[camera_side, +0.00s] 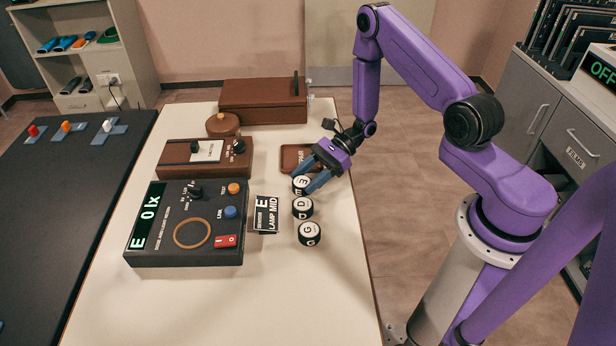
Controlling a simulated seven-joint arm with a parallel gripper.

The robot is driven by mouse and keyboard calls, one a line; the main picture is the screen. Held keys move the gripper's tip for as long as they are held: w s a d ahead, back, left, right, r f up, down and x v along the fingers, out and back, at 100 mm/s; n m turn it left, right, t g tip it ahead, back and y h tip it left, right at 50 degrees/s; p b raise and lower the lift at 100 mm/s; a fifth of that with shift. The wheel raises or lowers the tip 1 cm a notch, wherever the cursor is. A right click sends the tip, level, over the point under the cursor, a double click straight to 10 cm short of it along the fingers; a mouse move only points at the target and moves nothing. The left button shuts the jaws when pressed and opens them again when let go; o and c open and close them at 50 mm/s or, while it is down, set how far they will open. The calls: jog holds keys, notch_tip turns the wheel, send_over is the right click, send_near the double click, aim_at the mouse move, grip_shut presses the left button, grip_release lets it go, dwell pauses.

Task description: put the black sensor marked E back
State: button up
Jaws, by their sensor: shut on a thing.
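A round black sensor with a white face marked E (299,187) is at the right part of the white table. My gripper (304,182) reaches down from the upper right, and its blue fingers are shut on this sensor and partly cover it. I cannot tell whether the sensor touches the table. A small brown tray (289,151) with lettering lies just behind, partly hidden by my gripper. A black meter box (165,257) shows "E 0 lx" and has an empty-looking tan ring (192,233) on top.
Sensors marked D (302,207) and G (309,234) stand in front of the held one. Cards (265,214) reading E and LAMP MID lie left of them. A brown control box (205,158), a round brown object (222,124) and a brown case (262,101) stand behind. The table's front is clear.

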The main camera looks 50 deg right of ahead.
jog(key=o, duration=1.2)
jog(key=shift+f, duration=0.1)
